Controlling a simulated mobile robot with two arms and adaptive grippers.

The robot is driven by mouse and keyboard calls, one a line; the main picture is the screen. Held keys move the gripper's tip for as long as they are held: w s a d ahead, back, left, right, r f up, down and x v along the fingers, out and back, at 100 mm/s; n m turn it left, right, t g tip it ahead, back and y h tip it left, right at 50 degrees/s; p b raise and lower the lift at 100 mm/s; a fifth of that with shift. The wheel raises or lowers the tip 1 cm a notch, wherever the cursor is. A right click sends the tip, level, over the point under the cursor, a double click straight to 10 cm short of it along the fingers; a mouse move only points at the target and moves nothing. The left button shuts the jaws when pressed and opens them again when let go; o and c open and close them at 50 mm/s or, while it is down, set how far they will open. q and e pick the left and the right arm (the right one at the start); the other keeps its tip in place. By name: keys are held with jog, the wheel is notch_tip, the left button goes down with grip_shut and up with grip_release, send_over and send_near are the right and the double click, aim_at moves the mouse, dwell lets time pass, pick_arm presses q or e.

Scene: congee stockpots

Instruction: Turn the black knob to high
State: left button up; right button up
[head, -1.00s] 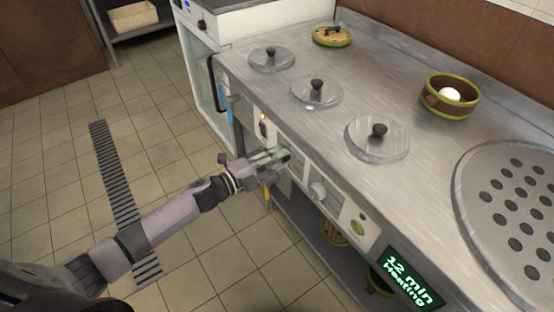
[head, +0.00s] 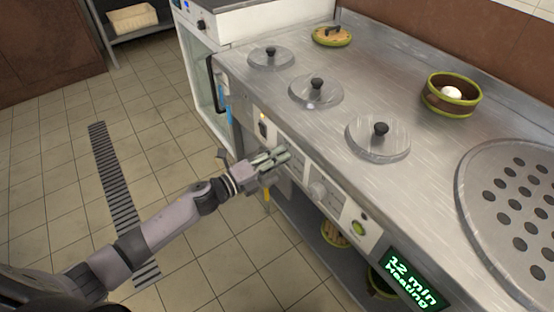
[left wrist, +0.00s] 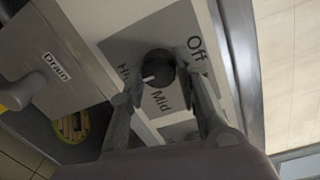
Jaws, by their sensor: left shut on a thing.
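The black knob (left wrist: 157,66) sits on a grey dial plate in the left wrist view, with the words "Off", "Mid" and a partly covered "H…" around it. Its white mark points to the lower left, between "Mid" and "H…". My left gripper (left wrist: 156,77) is shut on the knob, one finger on each side. In the head view my left gripper (head: 279,158) reaches the counter's front panel and hides the knob. My right gripper is not in view.
The steel counter (head: 400,190) holds several lids with black knobs and a green-rimmed pot (head: 452,94). A "Drain" label (left wrist: 57,67) is beside the dial plate. The floor in front is clear.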

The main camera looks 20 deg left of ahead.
pick_arm(q)
jog(key=shift+f, duration=0.1)
jog(key=o, duration=1.2)
jog(key=shift+c, duration=0.2)
jog(key=shift+s+a, duration=0.1)
jog(key=v, duration=1.1)
jog(key=shift+s+a, duration=0.2)
jog(key=shift+s, duration=0.1)
